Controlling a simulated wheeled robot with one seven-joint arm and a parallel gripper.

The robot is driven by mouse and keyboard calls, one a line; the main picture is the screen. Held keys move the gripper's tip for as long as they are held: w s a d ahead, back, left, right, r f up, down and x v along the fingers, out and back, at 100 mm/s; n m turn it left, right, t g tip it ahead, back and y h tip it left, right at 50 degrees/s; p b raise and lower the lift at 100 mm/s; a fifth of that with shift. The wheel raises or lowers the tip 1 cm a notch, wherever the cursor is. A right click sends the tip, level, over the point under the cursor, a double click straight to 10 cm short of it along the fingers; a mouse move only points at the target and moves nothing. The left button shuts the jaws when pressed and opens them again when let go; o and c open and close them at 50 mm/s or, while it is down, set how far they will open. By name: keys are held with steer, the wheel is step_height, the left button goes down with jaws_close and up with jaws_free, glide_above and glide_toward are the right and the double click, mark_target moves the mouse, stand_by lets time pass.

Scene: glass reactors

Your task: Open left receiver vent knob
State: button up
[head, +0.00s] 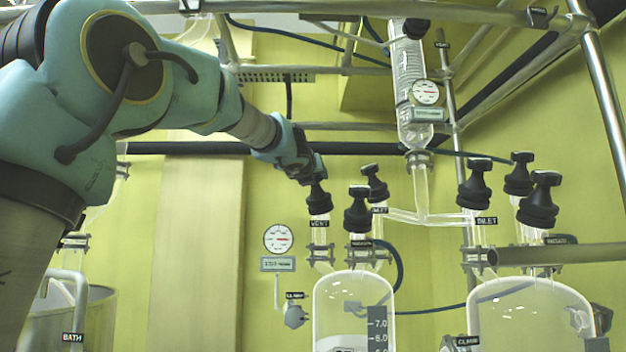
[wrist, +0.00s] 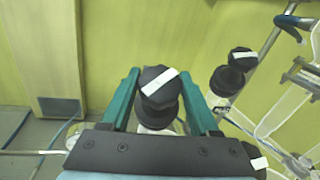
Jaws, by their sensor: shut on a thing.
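The left receiver vent knob (head: 319,199) is black and tops the glass neck marked VENT, above the left receiver (head: 354,305). My gripper (head: 316,178) comes down to it from the upper left. In the wrist view the same knob (wrist: 160,88), with a white stripe on its top, sits between the two teal fingers of my gripper (wrist: 160,98), which is shut on it. The stripe runs slantwise, up to the right. The head view hides part of the knob's top behind the gripper.
Close to the right stand two black knobs, one in front (head: 358,210) and one behind (head: 375,184). Several more knobs top the right receiver (head: 530,315). A glass column with a gauge (head: 425,92) hangs above. A wall gauge (head: 278,238) is at the left.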

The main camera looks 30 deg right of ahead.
steer(key=n+t+y, duration=0.1)
steer(key=n+y, duration=0.1)
steer(key=shift+s+d+n, duration=0.1)
steer(key=shift+n, duration=0.2)
steer(key=n+y, duration=0.2)
steer(key=shift+r+t+y+p, duration=0.15)
steer(key=shift+t+y+p, duration=0.15)
steer(key=shift+t+p, duration=0.1)
steer(key=n+y+p, duration=0.1)
steer(key=n+p, duration=0.1)
steer(key=n+y+p, duration=0.3)
steer(key=y+p, duration=0.1)
steer(key=shift+r+n, duration=0.35)
steer(key=shift+n, duration=0.05)
steer(key=n+g+y+p, duration=0.2)
steer(key=n+y+p, duration=0.2)
steer(key=p, duration=0.5)
steer(key=shift+r+p, duration=0.15)
steer(key=shift+p, duration=0.2)
steer(key=n+g+y+p, duration=0.1)
steer(key=p, duration=0.2)
steer(key=shift+n, duration=0.4)
steer(key=shift+f+n+g+y+p, duration=0.5)
steer(key=shift+n+g+y+p, duration=0.4)
steer(key=shift+g+p, duration=0.1)
steer(key=shift+f+n+g+y, duration=0.15)
steer(key=shift+n+g+y, duration=0.25)
steer(key=shift+n+g, duration=0.25)
steer(key=shift+n+g, duration=0.25)
steer(key=shift+n, duration=0.1)
